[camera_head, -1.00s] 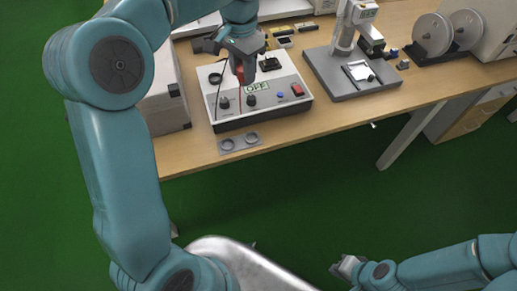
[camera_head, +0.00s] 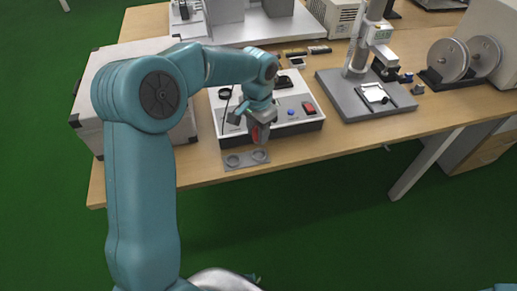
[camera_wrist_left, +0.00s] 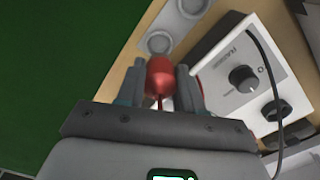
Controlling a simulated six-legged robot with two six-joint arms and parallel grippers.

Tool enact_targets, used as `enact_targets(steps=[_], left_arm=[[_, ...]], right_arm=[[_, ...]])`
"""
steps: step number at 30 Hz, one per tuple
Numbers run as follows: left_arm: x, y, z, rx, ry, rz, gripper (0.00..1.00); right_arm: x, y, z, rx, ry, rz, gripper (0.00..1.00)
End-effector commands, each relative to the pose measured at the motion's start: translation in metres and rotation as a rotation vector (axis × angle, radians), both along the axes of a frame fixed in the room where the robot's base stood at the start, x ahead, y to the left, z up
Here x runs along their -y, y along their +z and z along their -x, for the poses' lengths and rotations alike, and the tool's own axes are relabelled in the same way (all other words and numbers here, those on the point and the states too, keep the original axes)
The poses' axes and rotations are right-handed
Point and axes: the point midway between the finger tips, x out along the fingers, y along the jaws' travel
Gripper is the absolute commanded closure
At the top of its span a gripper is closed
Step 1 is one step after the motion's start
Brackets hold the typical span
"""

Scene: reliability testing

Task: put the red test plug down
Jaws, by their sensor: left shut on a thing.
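My left gripper (camera_head: 258,119) is shut on the red test plug (camera_head: 256,134) and holds it at the front edge of the white tester box. In the left wrist view the plug's round red body (camera_wrist_left: 160,77) shows between the two fingers (camera_wrist_left: 160,88). A small grey plate with two round recesses (camera_head: 246,163) lies on the table just in front of the plug. In the wrist view this plate (camera_wrist_left: 178,33) is beyond the plug. Whether the plug touches anything below cannot be told. My right gripper is out of view.
The white tester box (camera_head: 300,124) with knobs and a red switch stands behind the plate. A black lead (camera_wrist_left: 270,85) runs over it. A grey stand (camera_head: 350,100) is to the right, a pale case (camera_head: 90,100) to the left. The table's front edge is close.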

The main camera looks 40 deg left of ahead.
Motion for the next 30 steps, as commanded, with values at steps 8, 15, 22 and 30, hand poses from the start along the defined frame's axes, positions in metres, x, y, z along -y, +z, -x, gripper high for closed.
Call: enact_targets(steps=[8, 15, 22, 30], left_arm=[[0.002, -0.035, 0.001, 0.000, 0.000, 0.000, 0.95], [0.002, -0.069, 0.001, 0.000, 0.000, 0.000, 0.95], [0.002, -0.070, 0.000, 0.002, 0.000, -0.001, 0.95], [0.002, -0.073, 0.001, 0.001, 0.000, -0.001, 0.38]], right_arm=[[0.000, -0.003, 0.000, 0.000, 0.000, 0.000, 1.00], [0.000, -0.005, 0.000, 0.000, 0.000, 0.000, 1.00], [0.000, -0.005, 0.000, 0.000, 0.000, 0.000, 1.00], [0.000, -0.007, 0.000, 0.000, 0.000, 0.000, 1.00]])
